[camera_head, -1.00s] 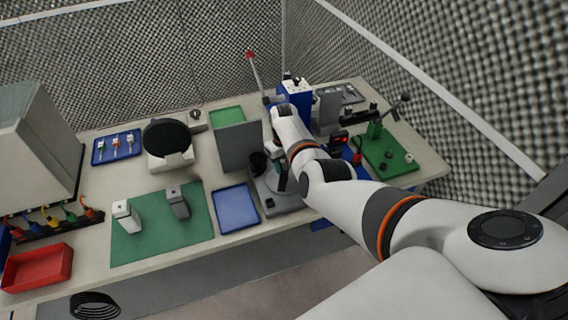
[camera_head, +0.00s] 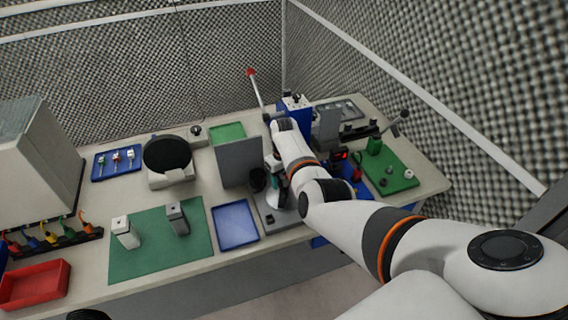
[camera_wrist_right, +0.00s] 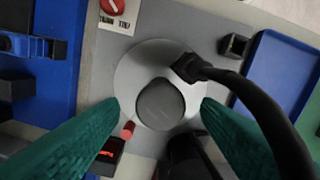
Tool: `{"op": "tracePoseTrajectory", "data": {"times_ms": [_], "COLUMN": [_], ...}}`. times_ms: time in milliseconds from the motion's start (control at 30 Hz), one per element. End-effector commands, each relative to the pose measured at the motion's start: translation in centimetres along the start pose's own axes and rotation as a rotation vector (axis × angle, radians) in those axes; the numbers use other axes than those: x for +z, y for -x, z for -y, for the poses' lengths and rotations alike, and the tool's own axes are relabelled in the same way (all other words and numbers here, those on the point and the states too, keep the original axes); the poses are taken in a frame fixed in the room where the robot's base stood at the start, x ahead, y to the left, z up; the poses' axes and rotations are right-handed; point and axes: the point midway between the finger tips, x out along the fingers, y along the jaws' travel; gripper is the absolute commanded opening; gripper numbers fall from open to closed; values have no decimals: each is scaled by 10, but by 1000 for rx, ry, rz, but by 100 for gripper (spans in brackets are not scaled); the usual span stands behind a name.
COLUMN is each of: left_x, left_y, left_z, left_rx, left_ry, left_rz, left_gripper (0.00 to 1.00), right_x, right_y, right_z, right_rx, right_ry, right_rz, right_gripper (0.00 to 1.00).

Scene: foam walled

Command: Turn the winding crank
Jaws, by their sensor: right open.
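In the right wrist view a round silver disc (camera_wrist_right: 130,72) lies on a grey base plate, with a dark grey round knob (camera_wrist_right: 160,104) over its middle. I cannot tell for certain whether this knob is the crank's handle. My right gripper (camera_wrist_right: 160,104) has green fingers, open on either side of the knob; I cannot tell whether they touch it. In the head view my right gripper (camera_head: 274,172) is over the grey base (camera_head: 278,219), largely hidden by my arm. A black curved part (camera_wrist_right: 245,90) runs from the disc's edge toward the lower right.
A red knob (camera_wrist_right: 113,5) with a label and a small red-lit display (camera_wrist_right: 108,155) are near the disc. A blue tray (camera_head: 235,224) lies left of the base, with a green mat (camera_head: 150,255) beyond it. An upright grey panel (camera_head: 239,162) stands close to my gripper.

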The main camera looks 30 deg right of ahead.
Motion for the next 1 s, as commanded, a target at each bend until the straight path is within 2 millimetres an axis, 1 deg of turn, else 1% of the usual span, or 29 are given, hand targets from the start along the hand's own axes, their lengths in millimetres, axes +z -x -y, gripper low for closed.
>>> {"op": "tracePoseTrajectory", "data": {"times_ms": [133, 233, 400, 500, 600, 767, 1000], "left_x": [0, 0, -1, -2, -2, -2, -2], "left_y": [-1, -3, -14, -18, -22, -23, -22], "left_z": [0, 0, 0, 0, 0, 0, 0], "left_rx": [0, 0, 0, 0, 0, 0, 0], "left_ry": [0, 0, 0, 0, 0, 0, 0], "left_rz": [0, 0, 0, 0, 0, 0, 0], "left_gripper": [45, 45, 45, 45, 45, 45, 45], "right_x": [-1, -1, -2, -1, -1, 0, 0], "right_y": [20, 39, 72, 89, 102, 111, 112], "right_z": [0, 0, 0, 0, 0, 0, 0], "right_rx": [1, 1, 2, 0, 1, 0, 0], "right_ry": [-2, 0, -1, -1, -1, -1, 0], "right_rz": [-5, -7, -8, -6, -5, -3, -2], "right_gripper": [58, 58, 58, 58, 58, 58, 58]}}
